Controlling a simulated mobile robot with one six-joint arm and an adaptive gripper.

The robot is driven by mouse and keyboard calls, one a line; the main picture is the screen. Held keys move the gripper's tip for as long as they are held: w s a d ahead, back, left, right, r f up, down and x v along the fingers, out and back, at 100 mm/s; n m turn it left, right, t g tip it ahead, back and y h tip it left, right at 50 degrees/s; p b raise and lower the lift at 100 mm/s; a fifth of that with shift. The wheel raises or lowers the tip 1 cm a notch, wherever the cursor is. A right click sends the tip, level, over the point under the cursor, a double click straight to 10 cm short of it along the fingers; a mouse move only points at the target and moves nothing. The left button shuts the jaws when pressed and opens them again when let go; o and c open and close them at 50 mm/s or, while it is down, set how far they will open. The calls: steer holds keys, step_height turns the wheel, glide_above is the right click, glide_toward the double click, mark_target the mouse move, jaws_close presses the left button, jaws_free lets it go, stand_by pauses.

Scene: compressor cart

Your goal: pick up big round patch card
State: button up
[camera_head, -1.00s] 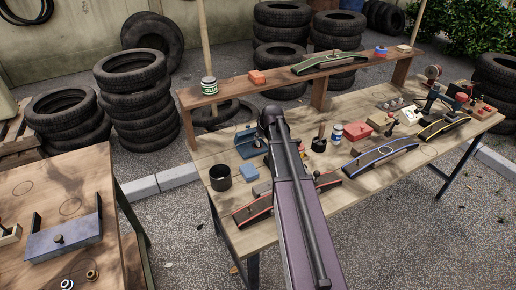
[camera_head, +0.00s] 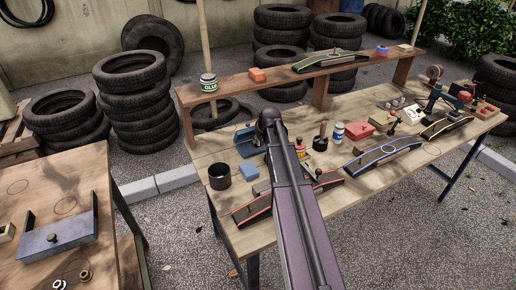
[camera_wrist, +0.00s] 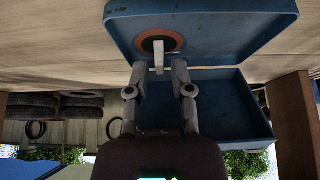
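The big round patch card is a dark disc with an orange rim (camera_wrist: 150,42) and a pale upright tab. It lies in the blue open box (camera_wrist: 225,30) in the wrist view. My gripper (camera_wrist: 158,68) is open, with its fingertips on either side of the pale tab; gaps show between the tab and both fingers. In the head view the blue box (camera_head: 246,143) stands on the workbench, partly behind my arm. My arm hides the gripper and the patch card there.
A black cup (camera_head: 219,177) and a red-edged curved piece (camera_head: 254,210) stand near my arm on the workbench (camera_head: 225,150). A raised shelf (camera_head: 230,91) with a glue can (camera_head: 208,82) runs behind. Several tools and a red box (camera_head: 357,130) lie to the right.

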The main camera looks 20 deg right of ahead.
steer(key=shift+b+x, duration=0.4)
steer(key=shift+x, duration=0.4)
jaws_close()
